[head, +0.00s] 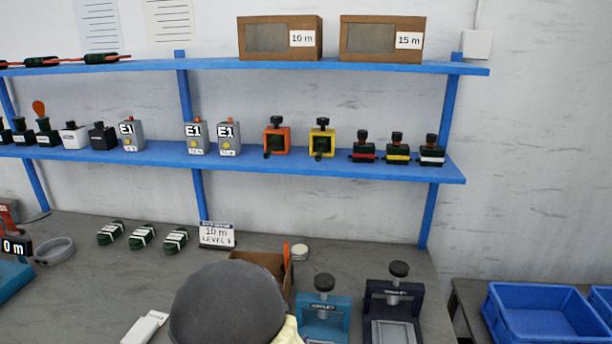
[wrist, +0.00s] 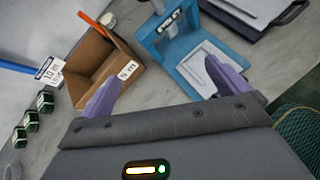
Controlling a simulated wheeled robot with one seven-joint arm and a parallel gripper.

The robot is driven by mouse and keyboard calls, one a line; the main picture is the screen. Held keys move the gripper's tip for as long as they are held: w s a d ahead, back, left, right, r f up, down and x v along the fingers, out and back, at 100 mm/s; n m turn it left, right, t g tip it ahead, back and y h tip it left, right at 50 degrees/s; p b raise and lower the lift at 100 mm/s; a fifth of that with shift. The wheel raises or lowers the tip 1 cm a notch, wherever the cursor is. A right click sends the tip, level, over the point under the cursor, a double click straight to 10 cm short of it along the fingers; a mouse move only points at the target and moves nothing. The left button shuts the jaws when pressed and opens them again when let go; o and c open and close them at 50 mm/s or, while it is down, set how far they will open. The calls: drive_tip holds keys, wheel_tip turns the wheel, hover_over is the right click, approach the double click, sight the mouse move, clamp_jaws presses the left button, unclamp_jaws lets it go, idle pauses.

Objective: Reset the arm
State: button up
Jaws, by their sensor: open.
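My gripper (wrist: 168,92) shows in the wrist view with its two purple fingers spread apart and nothing between them. It hangs above the grey worktop (wrist: 162,88). An open cardboard box (wrist: 88,60) lies beyond the left finger, and a teal press (wrist: 185,45) stands beyond the right finger. In the head view a rounded dark grey part of my arm (head: 228,305) rises at the bottom centre and covers part of the bench. My gripper's fingers do not show in the head view.
In the head view the teal press (head: 323,312) and a dark blue press (head: 394,305) stand at the bench front. Blue shelves (head: 330,167) hold small devices. Blue bins (head: 540,315) stand at right.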

drive_tip(key=s+d+r+m+g+y+p, duration=0.1)
drive_tip(key=s+d+r+m+g+y, duration=0.1)
drive_tip(key=s+d+m, duration=0.6)
drive_tip(key=s+d+r+m+g+y+p, duration=0.2)
drive_tip(key=s+d+r+m+g, duration=0.3)
drive_tip(key=d+m, duration=0.8)
drive_tip(key=s+r+m+y, duration=0.1)
drive_tip(key=s+m, duration=0.2)
drive_tip(key=m, duration=0.3)
drive_tip(key=shift+r, duration=0.35)
drive_tip(key=shift+s+d, duration=0.1)
